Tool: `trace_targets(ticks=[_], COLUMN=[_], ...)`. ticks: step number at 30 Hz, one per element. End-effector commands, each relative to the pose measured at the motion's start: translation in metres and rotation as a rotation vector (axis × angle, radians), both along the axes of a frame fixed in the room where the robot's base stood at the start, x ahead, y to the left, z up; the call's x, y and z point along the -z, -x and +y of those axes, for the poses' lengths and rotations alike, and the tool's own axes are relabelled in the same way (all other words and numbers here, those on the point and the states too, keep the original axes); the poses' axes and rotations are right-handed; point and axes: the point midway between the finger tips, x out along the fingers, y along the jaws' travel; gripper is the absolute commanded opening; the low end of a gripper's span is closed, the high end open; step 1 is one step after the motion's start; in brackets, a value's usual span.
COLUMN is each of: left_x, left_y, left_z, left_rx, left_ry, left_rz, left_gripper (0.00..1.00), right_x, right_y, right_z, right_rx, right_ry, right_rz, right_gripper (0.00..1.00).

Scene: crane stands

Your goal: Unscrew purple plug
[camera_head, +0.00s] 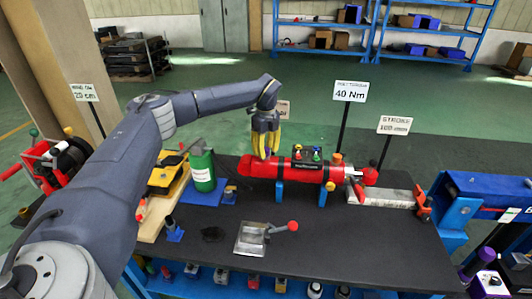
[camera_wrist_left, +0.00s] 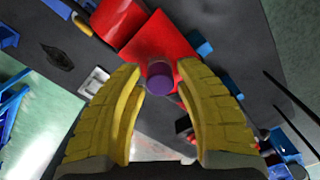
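The purple plug (camera_wrist_left: 161,78) is a short round cap on top of the red cylinder, seen in the left wrist view between my left gripper's fingers. My left gripper (camera_wrist_left: 160,85) has its two yellow fingers spread, with gaps between them and the plug. In the head view my left gripper (camera_head: 265,155) points down over the red cylinder (camera_head: 310,172), which lies on blue supports. The plug is hidden there behind the fingers. My right gripper is not in view.
A black block with coloured knobs (camera_head: 307,154) sits on the cylinder just right of my left gripper. A green bottle (camera_head: 202,168) stands to the left. The table's front right (camera_head: 370,250) is clear.

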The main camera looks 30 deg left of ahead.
Motion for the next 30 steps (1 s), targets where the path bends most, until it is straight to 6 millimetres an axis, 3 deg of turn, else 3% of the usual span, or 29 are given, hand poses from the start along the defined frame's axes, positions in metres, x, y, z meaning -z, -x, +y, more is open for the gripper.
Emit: trace_targets(ticks=[5,15,23,30], left_x=[-0.0003,-0.0003,-0.0002,0.0001], left_y=[-0.0001,-0.0001,-0.0001,0.0000], left_z=[0.0001,0.0002,0.0002,0.0002], left_rx=[0.067,0.397,0.510,0.751], left_ry=[0.000,-0.001,-0.001,-0.001], left_rz=[0.000,-0.001,0.000,0.001], left_gripper=[0.34,0.34,0.34,0.34], right_x=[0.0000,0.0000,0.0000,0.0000], right_y=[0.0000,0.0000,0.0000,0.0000], right_z=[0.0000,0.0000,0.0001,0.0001], right_rx=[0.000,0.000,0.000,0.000], right_ry=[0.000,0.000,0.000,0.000], right_rz=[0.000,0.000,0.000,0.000], right_gripper=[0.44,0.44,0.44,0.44])
